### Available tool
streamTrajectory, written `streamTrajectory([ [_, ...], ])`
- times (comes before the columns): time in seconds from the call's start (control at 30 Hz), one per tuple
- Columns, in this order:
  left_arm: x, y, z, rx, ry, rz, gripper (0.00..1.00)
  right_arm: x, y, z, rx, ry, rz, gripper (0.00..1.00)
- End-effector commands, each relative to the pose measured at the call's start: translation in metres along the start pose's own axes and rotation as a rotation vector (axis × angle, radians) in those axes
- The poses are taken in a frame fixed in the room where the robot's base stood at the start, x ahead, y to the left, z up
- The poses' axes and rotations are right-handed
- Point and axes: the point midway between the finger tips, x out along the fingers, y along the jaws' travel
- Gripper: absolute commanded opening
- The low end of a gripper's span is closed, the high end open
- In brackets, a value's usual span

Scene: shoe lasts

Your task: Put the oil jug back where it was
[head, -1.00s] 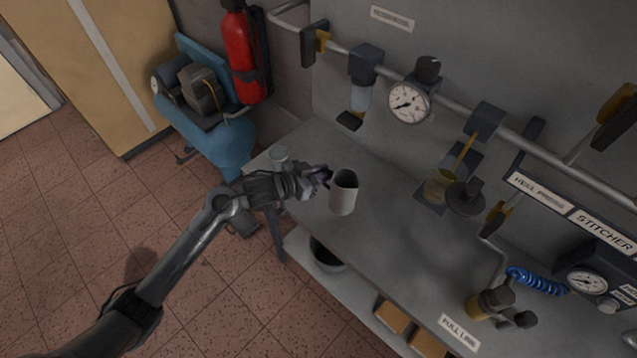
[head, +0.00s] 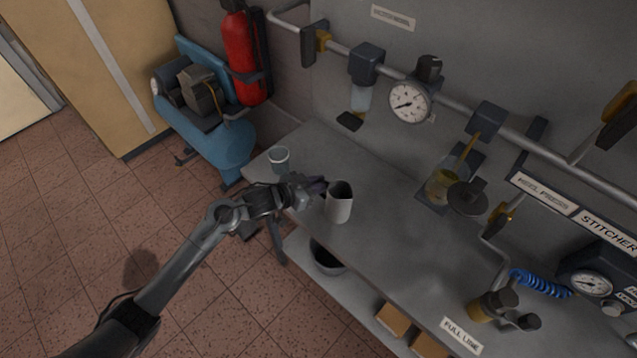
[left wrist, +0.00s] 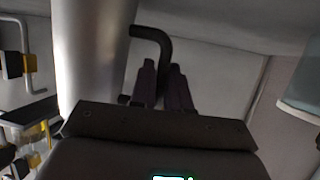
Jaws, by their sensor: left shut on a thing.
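The oil jug (head: 340,206) is a pale grey, upright, open-topped jug with a dark inside. It is over the left part of the grey bench top; I cannot tell whether its base touches the bench. My left gripper (head: 318,186) is at the jug's left side, shut on its handle. In the left wrist view the jug's shiny body (left wrist: 92,60) stands left of the fingers (left wrist: 163,88), and its black bent handle (left wrist: 152,38) runs down between them. My right gripper is not in view.
A small grey-blue cup (head: 280,160) stands behind my left wrist near the bench's left end. The bench top (head: 400,235) is clear right of the jug. A pressure gauge (head: 409,102) and a rail (head: 455,112) are on the wall behind. A dark bowl (head: 328,258) sits on the lower shelf.

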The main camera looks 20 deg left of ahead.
Motion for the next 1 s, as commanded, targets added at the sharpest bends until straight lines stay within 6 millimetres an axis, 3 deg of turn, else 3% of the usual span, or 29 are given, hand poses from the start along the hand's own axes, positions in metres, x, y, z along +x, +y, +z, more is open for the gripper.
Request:
streamTrajectory([
  [0.03,0.001,0.000,0.001,0.000,-0.001,0.001,0.18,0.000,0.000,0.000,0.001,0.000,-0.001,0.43],
  [0.2,0.000,0.000,0.001,0.000,-0.001,0.001,0.42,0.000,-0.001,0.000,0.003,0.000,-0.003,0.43],
  [0.63,-0.007,0.000,0.000,-0.001,-0.002,0.000,0.42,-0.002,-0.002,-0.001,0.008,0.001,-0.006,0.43],
  [1.0,-0.069,0.000,-0.001,0.002,-0.003,0.001,0.42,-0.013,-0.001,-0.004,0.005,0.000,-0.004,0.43],
])
